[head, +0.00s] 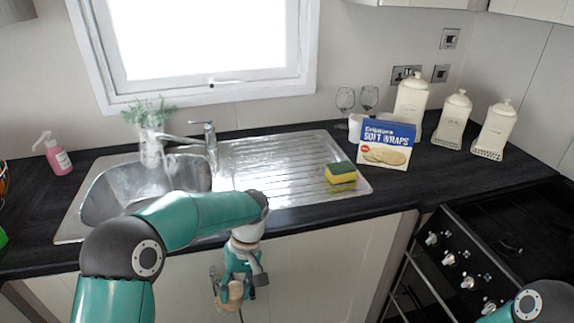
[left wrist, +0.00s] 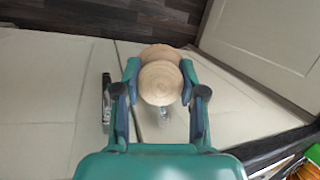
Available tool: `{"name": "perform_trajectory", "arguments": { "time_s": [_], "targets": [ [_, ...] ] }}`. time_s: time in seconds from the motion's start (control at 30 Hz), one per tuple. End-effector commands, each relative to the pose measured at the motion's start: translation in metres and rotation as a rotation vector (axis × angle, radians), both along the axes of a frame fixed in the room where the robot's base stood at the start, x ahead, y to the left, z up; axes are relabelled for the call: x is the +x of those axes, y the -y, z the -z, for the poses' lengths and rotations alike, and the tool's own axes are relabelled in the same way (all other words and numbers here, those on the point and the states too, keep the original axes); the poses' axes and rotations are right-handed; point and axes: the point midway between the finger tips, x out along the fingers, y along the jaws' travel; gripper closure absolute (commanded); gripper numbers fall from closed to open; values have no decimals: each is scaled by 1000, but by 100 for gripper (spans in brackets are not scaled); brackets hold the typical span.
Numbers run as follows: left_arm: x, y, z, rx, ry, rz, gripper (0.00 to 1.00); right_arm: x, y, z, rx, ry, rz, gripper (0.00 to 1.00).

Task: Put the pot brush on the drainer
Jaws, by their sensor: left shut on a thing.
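My left gripper (head: 233,287) is in front of the cabinet doors, below the worktop edge, pointing down. In the left wrist view its fingers (left wrist: 160,78) are shut on the pot brush (left wrist: 161,84), whose round, pale wooden parts show between them. The brush also shows in the head view (head: 236,292), partly hidden by the fingers. The drainer (head: 265,165) is the ribbed metal part of the sink unit, above and behind the gripper. My right gripper is out of view; only part of my right arm shows at the bottom right.
The drainer's middle is clear.

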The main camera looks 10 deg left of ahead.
Motion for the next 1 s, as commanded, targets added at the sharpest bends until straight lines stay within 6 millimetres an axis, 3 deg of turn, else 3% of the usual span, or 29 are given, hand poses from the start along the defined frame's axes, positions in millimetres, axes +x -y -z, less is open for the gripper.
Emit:
{"name": "perform_trajectory", "arguments": {
  "time_s": [0.1, 0.2, 0.33, 0.43, 0.7, 1.0],
  "targets": [
    [21, 22, -64, -66, 17, -358, 95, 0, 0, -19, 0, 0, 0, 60],
    [37, 41, -121, -115, 35, -597, 95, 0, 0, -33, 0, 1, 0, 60],
    [57, 58, -199, -171, 66, -802, 95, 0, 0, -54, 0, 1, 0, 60],
    [66, 62, -240, -201, 82, -876, 95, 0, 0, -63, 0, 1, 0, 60],
    [77, 62, -281, -240, 104, -915, 95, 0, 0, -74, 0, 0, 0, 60],
    [83, 57, -304, -269, 122, -936, 95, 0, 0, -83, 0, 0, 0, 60]
  ]
}}
